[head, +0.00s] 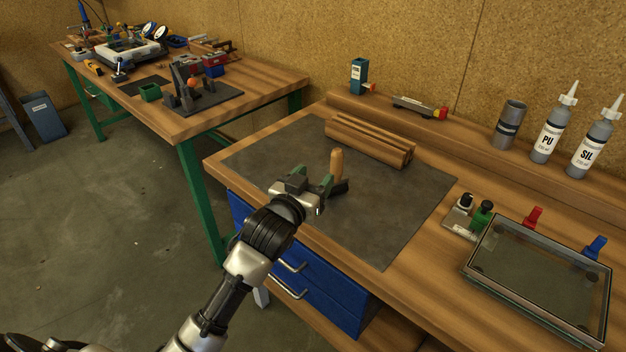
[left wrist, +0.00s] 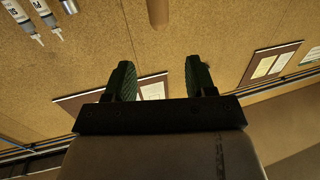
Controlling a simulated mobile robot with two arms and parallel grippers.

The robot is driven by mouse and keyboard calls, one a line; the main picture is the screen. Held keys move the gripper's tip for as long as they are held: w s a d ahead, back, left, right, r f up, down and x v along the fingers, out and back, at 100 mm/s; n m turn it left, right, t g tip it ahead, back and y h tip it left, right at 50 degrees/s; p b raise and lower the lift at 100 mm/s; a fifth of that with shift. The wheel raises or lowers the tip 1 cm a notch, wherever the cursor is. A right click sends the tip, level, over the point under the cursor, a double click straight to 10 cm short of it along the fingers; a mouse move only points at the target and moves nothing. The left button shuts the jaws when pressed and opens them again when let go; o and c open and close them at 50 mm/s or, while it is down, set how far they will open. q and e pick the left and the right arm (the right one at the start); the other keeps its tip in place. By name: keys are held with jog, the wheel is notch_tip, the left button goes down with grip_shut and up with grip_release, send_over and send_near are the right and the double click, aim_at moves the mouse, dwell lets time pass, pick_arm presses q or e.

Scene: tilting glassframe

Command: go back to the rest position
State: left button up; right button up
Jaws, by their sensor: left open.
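My left gripper (head: 316,177) reaches in over the front part of the dark mat (head: 385,215). Its green fingers are apart with nothing between them, which the left wrist view also shows (left wrist: 158,80). A tool with a wooden handle (head: 336,160) stands up just beyond the fingers, with a dark part low beside them. In the left wrist view the handle's end (left wrist: 158,12) shows at the top edge, past the fingertips. I cannot tell whether a finger touches the tool. My right gripper is in neither view.
A bundle of wooden strips (head: 370,140) lies at the mat's back. A glass-topped frame (head: 540,285) sits at right, near red (head: 533,217) and blue (head: 595,247) clamps. Bottles (head: 548,135) stand on the rear shelf. A second bench (head: 250,85) is at back left. Open floor lies left.

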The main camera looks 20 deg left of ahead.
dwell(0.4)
pick_arm(q)
jog(key=s+f+g+y, duration=0.1)
jog(key=s+f+g, duration=0.6)
jog(key=s+f, duration=0.55)
jog(key=s+f+g, duration=0.3)
jog(key=s+g, duration=0.1)
jog(key=s, duration=0.6)
jog(key=s+f+g, duration=0.3)
jog(key=s+g, duration=0.1)
jog(key=s, duration=0.6)
notch_tip(320, 180, down, 25)
jog(key=m, duration=0.1)
jog(key=s+a+f+g, duration=0.2)
jog(key=s+f, duration=1.4)
jog(key=shift+y, duration=0.4)
jog(key=shift+a+f, duration=0.1)
